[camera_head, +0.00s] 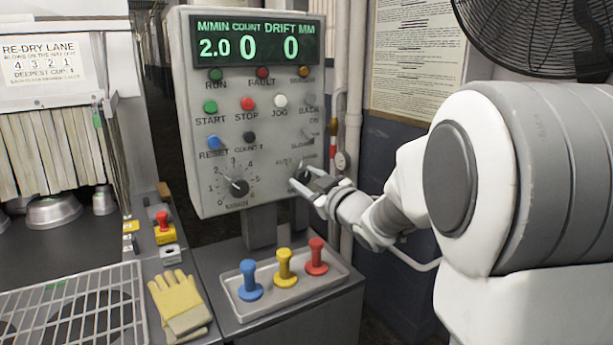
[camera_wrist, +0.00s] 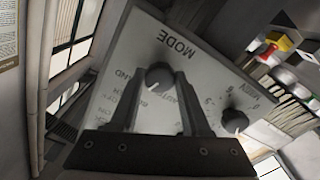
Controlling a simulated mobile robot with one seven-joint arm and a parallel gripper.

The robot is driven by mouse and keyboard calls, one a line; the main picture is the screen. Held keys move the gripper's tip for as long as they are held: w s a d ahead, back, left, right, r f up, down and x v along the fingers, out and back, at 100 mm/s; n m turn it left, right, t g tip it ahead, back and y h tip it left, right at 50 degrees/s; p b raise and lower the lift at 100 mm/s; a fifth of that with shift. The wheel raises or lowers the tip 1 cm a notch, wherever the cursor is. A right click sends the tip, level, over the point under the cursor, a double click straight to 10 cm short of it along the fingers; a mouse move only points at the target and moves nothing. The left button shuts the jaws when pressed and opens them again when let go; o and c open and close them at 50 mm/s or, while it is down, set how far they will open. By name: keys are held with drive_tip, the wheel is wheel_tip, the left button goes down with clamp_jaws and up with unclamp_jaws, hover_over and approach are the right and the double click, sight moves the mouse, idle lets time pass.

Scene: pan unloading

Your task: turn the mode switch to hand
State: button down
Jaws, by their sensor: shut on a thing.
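The mode switch is a dark round knob on the grey control panel (camera_head: 222,115), low on its right side. In the wrist view the mode switch (camera_wrist: 158,74) sits beside the word MODE, with smaller position labels partly hidden by my fingers. A pale mark shows on the knob, but I cannot tell which label it points at. My gripper (camera_head: 308,178) reaches the panel from the right. In the wrist view its two dark fingers (camera_wrist: 158,82) stand on either side of the knob, shut on it.
A speed dial (camera_head: 237,187) is left of the switch; push buttons and a lit display (camera_head: 256,41) are above. Below stands a tray (camera_head: 240,312) with blue, yellow and red handled pieces. Yellow gloves (camera_head: 180,305) and a wire rack (camera_head: 75,300) lie left. A pipe runs behind my gripper.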

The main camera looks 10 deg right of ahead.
drive_tip(key=m+p, duration=0.1)
drive_tip(key=m, duration=0.4)
drive_tip(key=shift+p, duration=0.4)
idle(0.3)
drive_tip(key=shift+c, duration=2)
unclamp_jaws()
drive_tip(key=v, duration=1.7)
drive_tip(key=shift+s+p, duration=0.2)
drive_tip(key=shift+p, duration=0.1)
drive_tip(key=shift+r, duration=0.1)
